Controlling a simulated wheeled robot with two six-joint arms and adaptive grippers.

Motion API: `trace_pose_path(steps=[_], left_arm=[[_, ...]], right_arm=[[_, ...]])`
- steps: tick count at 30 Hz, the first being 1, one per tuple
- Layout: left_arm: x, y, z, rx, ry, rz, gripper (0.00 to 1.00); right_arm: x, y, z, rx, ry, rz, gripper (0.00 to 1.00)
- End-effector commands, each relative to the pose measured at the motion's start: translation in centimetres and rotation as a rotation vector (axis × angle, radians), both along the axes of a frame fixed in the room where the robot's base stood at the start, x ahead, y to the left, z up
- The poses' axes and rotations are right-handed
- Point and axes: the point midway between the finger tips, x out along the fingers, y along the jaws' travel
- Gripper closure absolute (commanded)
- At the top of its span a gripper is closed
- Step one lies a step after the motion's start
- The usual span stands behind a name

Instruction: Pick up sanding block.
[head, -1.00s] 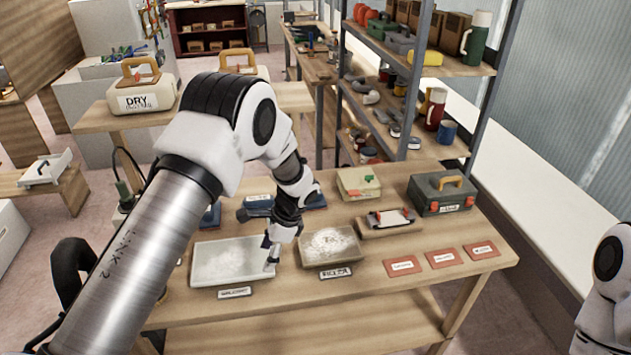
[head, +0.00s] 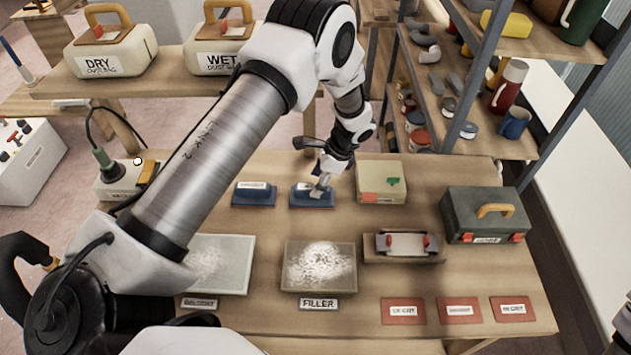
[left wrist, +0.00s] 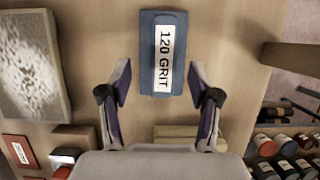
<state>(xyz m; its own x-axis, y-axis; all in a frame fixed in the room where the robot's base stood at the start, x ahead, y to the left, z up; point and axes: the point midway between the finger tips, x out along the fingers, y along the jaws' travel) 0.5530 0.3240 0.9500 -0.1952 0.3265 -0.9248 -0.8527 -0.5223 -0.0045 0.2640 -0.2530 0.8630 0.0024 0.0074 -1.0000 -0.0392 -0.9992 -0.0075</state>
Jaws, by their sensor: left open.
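A blue sanding block (head: 303,201) lies near the back middle of the workbench, partly covered by my left gripper (head: 321,188) in the head view. The left wrist view shows this block (left wrist: 147,55) with a white label reading 120 GRIT. My left gripper (left wrist: 160,75) is open above it, with the fingertips apart on either side of its near end and nothing between them held. A second blue block (head: 254,195) lies to the left, its label too small to read.
Red cards (head: 458,321) lie at front right.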

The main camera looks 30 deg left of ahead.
Motion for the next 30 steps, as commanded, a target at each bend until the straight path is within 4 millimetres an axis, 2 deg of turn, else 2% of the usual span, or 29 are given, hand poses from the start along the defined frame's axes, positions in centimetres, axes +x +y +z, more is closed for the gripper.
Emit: trace_pose_path(steps=[1,3,6,9,28,30], left_arm=[[-0.3,0.4,-0.2,0.0,0.005,0.001,0.38],[-0.5,1.0,-1.3,-0.001,0.005,0.003,0.38],[-0.7,1.4,-3.1,0.0,0.002,0.001,0.38],[-0.7,1.6,-3.8,0.0,0.0,0.0,0.38],[-0.7,1.5,-4.3,0.0,0.0,0.0,0.38],[-0.7,1.5,-4.2,0.0,0.0,0.0,0.62]], right_arm=[[0.0,0.0,1.4,0.0,0.0,0.0,0.6],[0.0,0.0,2.5,0.0,-0.001,0.0,0.6],[0.1,0.0,2.8,0.0,-0.002,0.0,0.6],[0.1,0.0,2.7,0.0,-0.003,0.0,0.6],[0.1,0.0,2.0,0.0,-0.002,0.0,0.6],[0.1,0.0,2.1,0.0,-0.003,0.0,0.6]])
